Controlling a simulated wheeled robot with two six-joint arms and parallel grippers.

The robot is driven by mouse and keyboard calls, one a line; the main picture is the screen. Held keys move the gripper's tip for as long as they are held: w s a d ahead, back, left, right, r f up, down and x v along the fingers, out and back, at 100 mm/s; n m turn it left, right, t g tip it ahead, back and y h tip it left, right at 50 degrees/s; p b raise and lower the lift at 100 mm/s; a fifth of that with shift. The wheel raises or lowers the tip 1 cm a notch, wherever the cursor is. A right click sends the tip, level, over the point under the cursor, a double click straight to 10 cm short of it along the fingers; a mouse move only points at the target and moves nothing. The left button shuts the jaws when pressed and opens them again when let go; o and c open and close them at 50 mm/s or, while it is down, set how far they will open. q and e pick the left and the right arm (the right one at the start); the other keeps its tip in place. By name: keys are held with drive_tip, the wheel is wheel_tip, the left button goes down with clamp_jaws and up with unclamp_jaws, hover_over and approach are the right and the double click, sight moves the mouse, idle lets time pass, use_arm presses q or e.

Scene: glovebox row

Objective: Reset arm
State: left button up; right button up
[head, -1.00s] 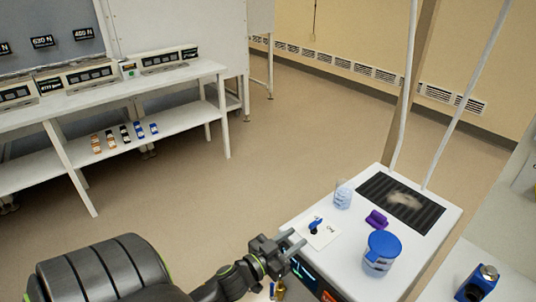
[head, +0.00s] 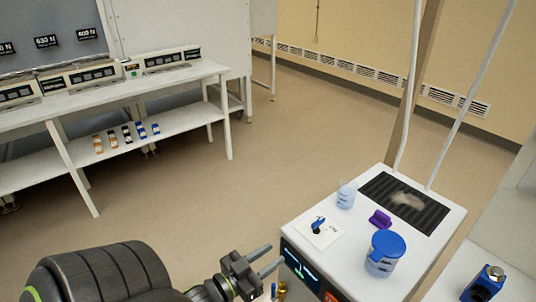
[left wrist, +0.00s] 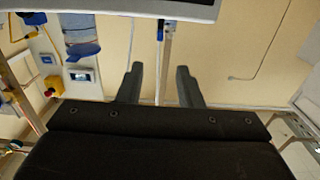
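My left arm comes in from the bottom left of the head view. Its gripper (head: 268,262) is open and empty, just left of the white bench unit's front corner. In the left wrist view the two fingers (left wrist: 160,86) stand apart with nothing between them. My right gripper is in neither view.
The white unit (head: 330,264) carries a blue-lidded jar (head: 384,254), a purple item (head: 380,219), a small beaker (head: 346,196) and a dark grille (head: 405,203). A white shelf table (head: 130,92) stands at the left. Open floor (head: 220,190) lies between them.

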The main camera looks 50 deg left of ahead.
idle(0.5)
use_arm(q)
drive_tip(key=s+a+f+n+g+y, duration=0.1)
drive_tip(key=s+a+f+g, duration=0.15)
drive_tip(key=f, duration=0.75)
drive_tip(key=s+a+f+g+y, duration=0.1)
drive_tip(key=s+f+g, duration=0.2)
drive_tip(key=f, duration=0.7)
drive_tip(key=s+a+f+n+g+y, duration=0.1)
drive_tip(key=s+f+g, duration=0.15)
drive_tip(key=f, duration=0.85)
drive_tip(key=s+d+f+g, duration=0.4)
drive_tip(key=s+f, duration=0.4)
drive_tip(key=s, duration=0.2)
drive_tip(key=s+d+f+g, duration=0.4)
drive_tip(key=s+f, duration=0.4)
drive_tip(key=s, duration=0.2)
drive_tip(key=shift+m+g+h, duration=0.3)
drive_tip(key=shift+g+h, duration=0.1)
